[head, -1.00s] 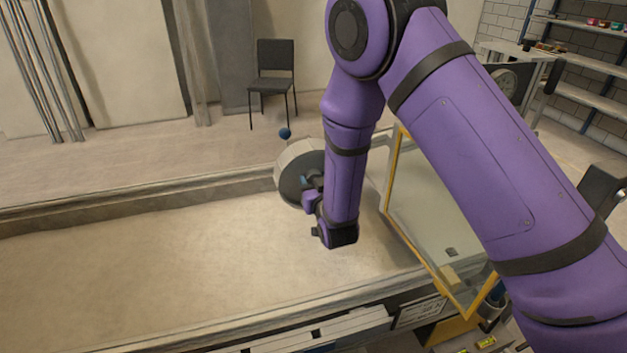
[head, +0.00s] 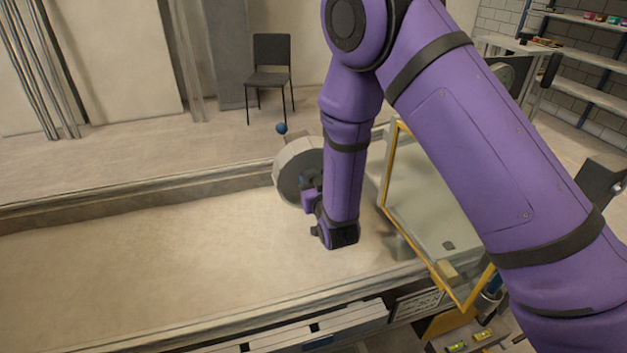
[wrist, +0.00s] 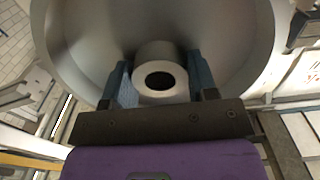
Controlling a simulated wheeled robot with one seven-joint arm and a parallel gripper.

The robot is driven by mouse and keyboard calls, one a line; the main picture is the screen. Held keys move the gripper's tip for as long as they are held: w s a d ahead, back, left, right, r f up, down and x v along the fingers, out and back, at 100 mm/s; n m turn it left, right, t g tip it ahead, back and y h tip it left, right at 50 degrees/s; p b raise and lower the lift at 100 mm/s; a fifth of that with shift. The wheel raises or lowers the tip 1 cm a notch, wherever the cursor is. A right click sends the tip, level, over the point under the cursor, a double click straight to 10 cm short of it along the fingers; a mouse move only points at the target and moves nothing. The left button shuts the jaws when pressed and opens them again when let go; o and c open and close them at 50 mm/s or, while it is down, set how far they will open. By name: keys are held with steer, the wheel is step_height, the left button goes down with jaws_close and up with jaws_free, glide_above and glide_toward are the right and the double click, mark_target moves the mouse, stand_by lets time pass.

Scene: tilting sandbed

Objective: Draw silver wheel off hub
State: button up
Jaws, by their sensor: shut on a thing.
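The silver wheel (head: 290,160) stands upright over the sandbed's far edge in the head view, left of my forearm. In the wrist view the wheel (wrist: 100,40) fills the top, a broad shallow metal disc. A short round boss (wrist: 160,58) with a dark hole sticks out from its middle. My gripper (wrist: 160,85) has its blue fingers on either side of this boss, shut on it. In the head view my gripper (head: 308,182) is at the wheel's near face, partly hidden by its own wrist. The hub behind the wheel is hidden, so its engagement cannot be told.
The sandbed (head: 150,260) lies open and flat to the left. A yellow-framed clear panel (head: 392,165) stands close right of my forearm. A blue ball (head: 281,128) shows just behind the wheel. A black chair (head: 271,78) stands farther back.

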steer(key=shift+s, duration=0.2)
steer(key=shift+v, duration=1.35)
steer(key=shift+s+d, duration=0.15)
steer(key=shift+s, duration=0.05)
steer(key=shift+v, duration=1.35)
